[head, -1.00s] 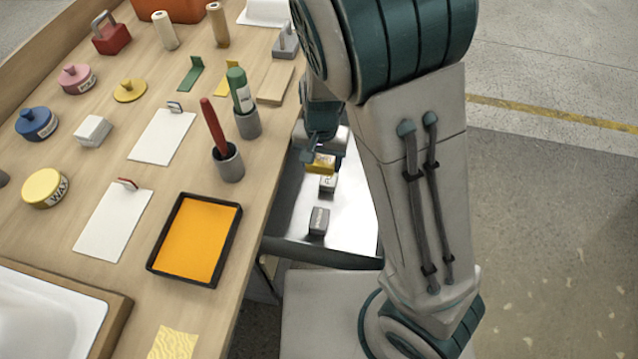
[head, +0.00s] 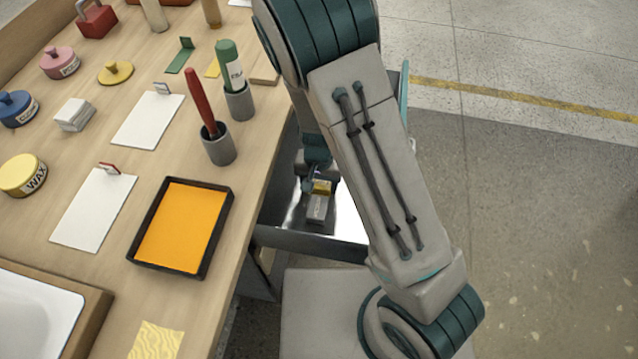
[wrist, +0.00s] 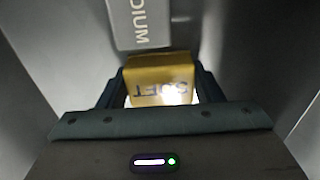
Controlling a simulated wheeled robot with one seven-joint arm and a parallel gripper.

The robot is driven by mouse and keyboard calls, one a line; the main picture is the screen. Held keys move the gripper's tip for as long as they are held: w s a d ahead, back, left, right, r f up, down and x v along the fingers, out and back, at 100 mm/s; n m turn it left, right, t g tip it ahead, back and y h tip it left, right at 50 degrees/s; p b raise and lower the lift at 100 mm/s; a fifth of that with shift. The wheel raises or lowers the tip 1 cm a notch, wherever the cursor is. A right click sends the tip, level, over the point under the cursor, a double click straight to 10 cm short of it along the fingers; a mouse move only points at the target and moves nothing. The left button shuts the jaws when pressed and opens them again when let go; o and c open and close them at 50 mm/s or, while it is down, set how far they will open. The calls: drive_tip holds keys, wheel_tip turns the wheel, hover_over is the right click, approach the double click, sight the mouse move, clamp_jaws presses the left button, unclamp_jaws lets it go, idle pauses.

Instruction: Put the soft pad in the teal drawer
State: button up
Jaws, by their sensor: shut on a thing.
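The soft pad is a small yellow block (wrist: 160,80) marked SOFT, also seen in the head view (head: 322,187). My gripper (wrist: 160,92) is shut on it, with one finger at each side. In the head view my gripper (head: 315,180) is low in the open drawer beside the bench. The drawer has grey metal walls (head: 310,243) and a bright floor. A teal edge (head: 404,95) shows beyond my arm and looks like its front, mostly hidden. I cannot tell whether the pad touches the floor.
A grey block (wrist: 140,22) marked with letters ending DIUM lies in the drawer close to the pad; the head view shows a grey block (head: 317,208) there. The bench top holds an orange tray (head: 182,228), cups with markers and several tins. My arm hides much of the drawer.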

sight(319, 182)
drive_tip(key=shift+f, duration=0.1)
drive_tip(key=o, duration=0.9)
drive_tip(key=shift+o, duration=0.2)
wheel_tip(319, 182, up, 12)
drive_tip(key=p, duration=0.4)
drive_tip(key=s+d+r+n+t, duration=0.1)
drive_tip(key=s+d+r, duration=0.4)
drive_tip(key=d+r, duration=0.2)
drive_tip(key=s+d+r+n+t, duration=0.1)
drive_tip(key=s+d+r, duration=0.5)
drive_tip(key=r, duration=0.5)
drive_tip(key=shift+s+d+r, duration=0.25)
drive_tip(key=shift+d+r, duration=0.15)
drive_tip(key=shift+d, duration=0.7)
